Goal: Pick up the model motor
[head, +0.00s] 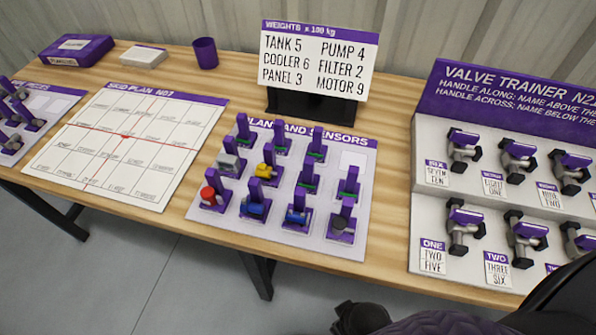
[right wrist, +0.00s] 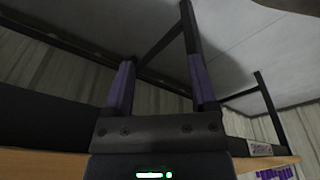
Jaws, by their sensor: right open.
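The model motor is not labelled, so I cannot tell for sure which piece it is. Several small models stand on a white board (head: 205,208) in the middle of the table. They include a grey block (head: 228,163), a yellow model (head: 265,171), a red model (head: 210,197), a blue model (head: 254,208), another blue model (head: 297,216) and a dark grey model (head: 342,230). Each has an upright purple tab. My right gripper (right wrist: 160,62) is open with nothing between its purple-lined fingers, away from the models. My left gripper is out of view.
A weights sign (head: 318,60) stands behind the board. A valve trainer (head: 512,100) fills the right side. A skid plan sheet (head: 125,145) lies left. A purple cup (head: 205,53), white box (head: 143,56) and purple box (head: 77,50) are at the back left.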

